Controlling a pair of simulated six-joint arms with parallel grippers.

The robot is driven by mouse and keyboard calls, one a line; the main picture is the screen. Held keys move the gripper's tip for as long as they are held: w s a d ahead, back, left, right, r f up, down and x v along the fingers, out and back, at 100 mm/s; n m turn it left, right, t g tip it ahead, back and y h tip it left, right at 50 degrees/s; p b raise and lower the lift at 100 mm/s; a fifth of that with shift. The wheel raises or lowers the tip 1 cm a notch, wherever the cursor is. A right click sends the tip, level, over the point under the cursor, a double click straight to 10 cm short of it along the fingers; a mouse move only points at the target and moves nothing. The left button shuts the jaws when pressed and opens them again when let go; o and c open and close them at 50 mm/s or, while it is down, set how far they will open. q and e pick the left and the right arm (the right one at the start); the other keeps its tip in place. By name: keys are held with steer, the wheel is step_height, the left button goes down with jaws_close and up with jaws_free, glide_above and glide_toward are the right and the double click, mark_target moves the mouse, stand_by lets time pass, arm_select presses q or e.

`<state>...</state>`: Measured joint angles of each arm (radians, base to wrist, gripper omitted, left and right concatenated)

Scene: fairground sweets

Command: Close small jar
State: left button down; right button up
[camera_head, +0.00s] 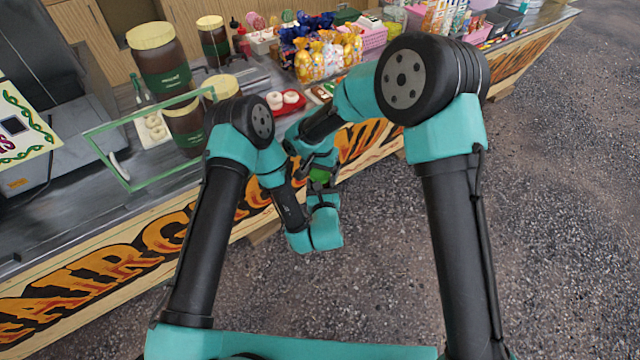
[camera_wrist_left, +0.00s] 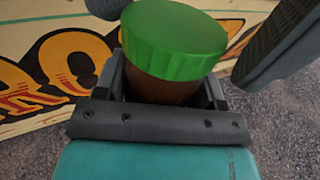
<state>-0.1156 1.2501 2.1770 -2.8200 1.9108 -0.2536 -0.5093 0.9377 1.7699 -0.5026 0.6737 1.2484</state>
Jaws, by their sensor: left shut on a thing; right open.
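The small jar, brown with a ribbed green lid, is held in my left gripper (camera_wrist_left: 165,85), which is shut on its body. The jar body (camera_wrist_left: 160,90) shows only a little below the lid (camera_wrist_left: 175,40). The lid sits on the jar's top; I cannot tell whether it is tight. In the head view the green lid (camera_head: 320,175) shows small between my two grippers, in front of the counter. My right gripper (camera_head: 318,158) is open close above the lid, partly hidden by its arm. A dark part of it seems to show beside the lid in the left wrist view.
The counter (camera_head: 60,255) with painted lettering runs behind my arms. Large jars with cream lids (camera_head: 158,62), a green-framed glass guard (camera_head: 125,150), a red tray of doughnuts (camera_head: 290,100) and gold sweet bags (camera_head: 325,58) stand on it. Open gravel ground lies in front.

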steer(key=shift+r, duration=2.25)
steer(key=shift+c, duration=0.2)
step_height(320, 180, up, 2)
steer(key=n, duration=0.7)
steer(key=r+n, duration=0.1)
steer(key=n, duration=0.3)
steer(key=shift+r, duration=0.25)
steer(key=shift+f, duration=0.1)
steer(key=shift+f, duration=3.9)
steer(key=shift+c, duration=0.2)
